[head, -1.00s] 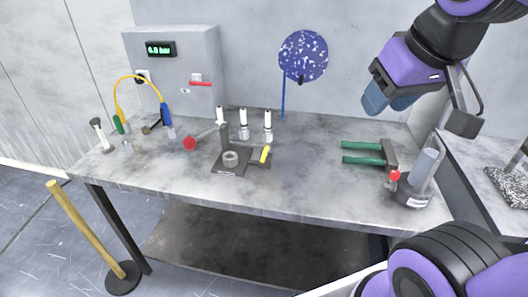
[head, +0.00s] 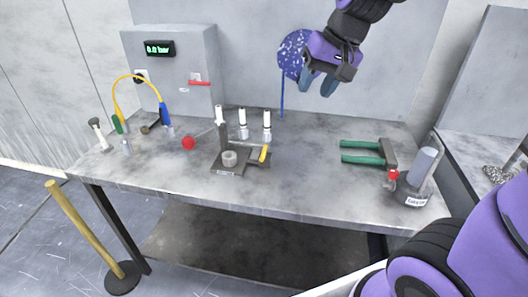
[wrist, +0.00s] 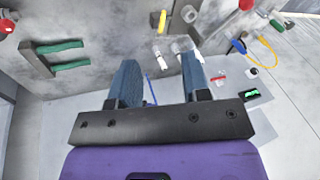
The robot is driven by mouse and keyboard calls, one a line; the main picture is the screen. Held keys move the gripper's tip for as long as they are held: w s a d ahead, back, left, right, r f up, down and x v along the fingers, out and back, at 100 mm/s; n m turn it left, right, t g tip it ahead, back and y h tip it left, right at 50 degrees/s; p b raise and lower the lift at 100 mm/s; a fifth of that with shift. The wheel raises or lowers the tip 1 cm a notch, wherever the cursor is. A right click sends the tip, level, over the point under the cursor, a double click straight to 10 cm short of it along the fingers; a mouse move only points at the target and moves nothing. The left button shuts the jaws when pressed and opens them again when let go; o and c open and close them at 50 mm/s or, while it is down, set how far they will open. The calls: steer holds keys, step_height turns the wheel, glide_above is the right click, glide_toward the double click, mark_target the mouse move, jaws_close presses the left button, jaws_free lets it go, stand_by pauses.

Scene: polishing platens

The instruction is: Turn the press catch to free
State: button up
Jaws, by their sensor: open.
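A small press (head: 229,158) stands mid-table on a dark base plate (head: 228,169), with an upright dark post. A yellow handle (head: 263,153), which looks like its catch, is at its right side. The handle also shows in the wrist view (wrist: 162,20) near the top edge. A red ball knob (head: 188,143) lies left of the press; I cannot clearly make out its rod. My gripper (head: 318,83) is open and empty, high above the table, right of and well apart from the press. Its blue fingers frame the wrist view (wrist: 160,70).
Several white-topped bottles (head: 242,126) stand close behind the press. A gauge box (head: 172,70) and a blue speckled disc (head: 291,52) are behind.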

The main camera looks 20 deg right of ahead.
steer(key=w+a+f+m+g, duration=0.1)
steer(key=w+a+f+m, duration=0.1)
steer(key=w+f, duration=0.8)
steer(key=m, duration=0.2)
glide_toward(263, 154)
steer(key=shift+g+h, duration=0.4)
steer(key=x, duration=0.6)
steer(key=w+x, duration=0.1)
steer(key=x, duration=0.2)
steer(key=shift+a+r, duration=0.15)
steer(key=shift+a, duration=0.05)
jaws_close()
